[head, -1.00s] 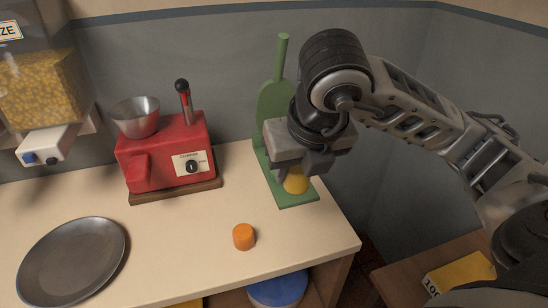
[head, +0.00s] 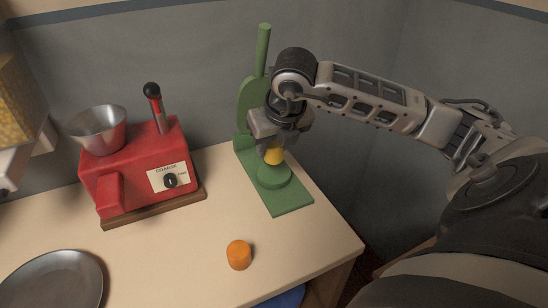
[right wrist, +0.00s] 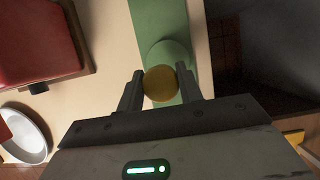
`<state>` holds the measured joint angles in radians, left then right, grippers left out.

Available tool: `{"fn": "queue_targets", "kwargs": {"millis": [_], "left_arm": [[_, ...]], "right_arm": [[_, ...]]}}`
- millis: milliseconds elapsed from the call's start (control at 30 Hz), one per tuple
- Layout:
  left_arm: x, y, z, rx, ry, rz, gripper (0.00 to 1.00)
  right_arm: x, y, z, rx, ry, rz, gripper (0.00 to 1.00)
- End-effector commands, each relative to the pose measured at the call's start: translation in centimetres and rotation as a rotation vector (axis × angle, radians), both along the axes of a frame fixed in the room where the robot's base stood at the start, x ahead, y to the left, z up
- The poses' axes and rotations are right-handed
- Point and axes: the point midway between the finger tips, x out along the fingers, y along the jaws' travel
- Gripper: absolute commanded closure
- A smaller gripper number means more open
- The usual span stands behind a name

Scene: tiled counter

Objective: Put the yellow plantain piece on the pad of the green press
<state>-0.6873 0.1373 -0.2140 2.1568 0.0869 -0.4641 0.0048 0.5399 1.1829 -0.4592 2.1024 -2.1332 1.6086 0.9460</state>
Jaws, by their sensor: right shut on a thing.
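The yellow plantain piece (head: 274,156) is between the fingers of my right gripper (head: 273,150), which is shut on it. It also shows in the right wrist view (right wrist: 160,83), between both fingertips. The green press (head: 290,205) stands at the right end of the counter, with an upright back and a raised handle. Its round pad (head: 275,176) lies just below the held piece in the head view. A small gap seems to separate them, but contact is hard to judge. My left gripper is not in view.
An orange piece (head: 239,255) stands on the counter in front of the press. A red machine (head: 140,170) with a metal bowl (head: 98,130) is at the left. A dark round plate (head: 55,285) lies at front left. Bare counter lies between them.

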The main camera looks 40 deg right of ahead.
Motion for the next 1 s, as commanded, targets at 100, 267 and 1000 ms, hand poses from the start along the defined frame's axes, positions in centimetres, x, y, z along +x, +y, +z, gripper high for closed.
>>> {"fn": "queue_targets", "kwargs": {"millis": [100, 267, 1000], "left_arm": [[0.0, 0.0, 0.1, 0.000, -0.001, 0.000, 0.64], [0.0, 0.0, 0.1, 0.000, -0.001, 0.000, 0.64], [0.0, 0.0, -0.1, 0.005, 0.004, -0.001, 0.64]], "right_arm": [[0.5, -0.6, -0.9, 0.000, 0.001, 0.000, 0.87], [1.1, -1.4, -2.2, 0.000, 0.001, -0.001, 0.87], [1.1, -1.3, -5.3, 0.001, -0.001, 0.000, 0.42]]}}
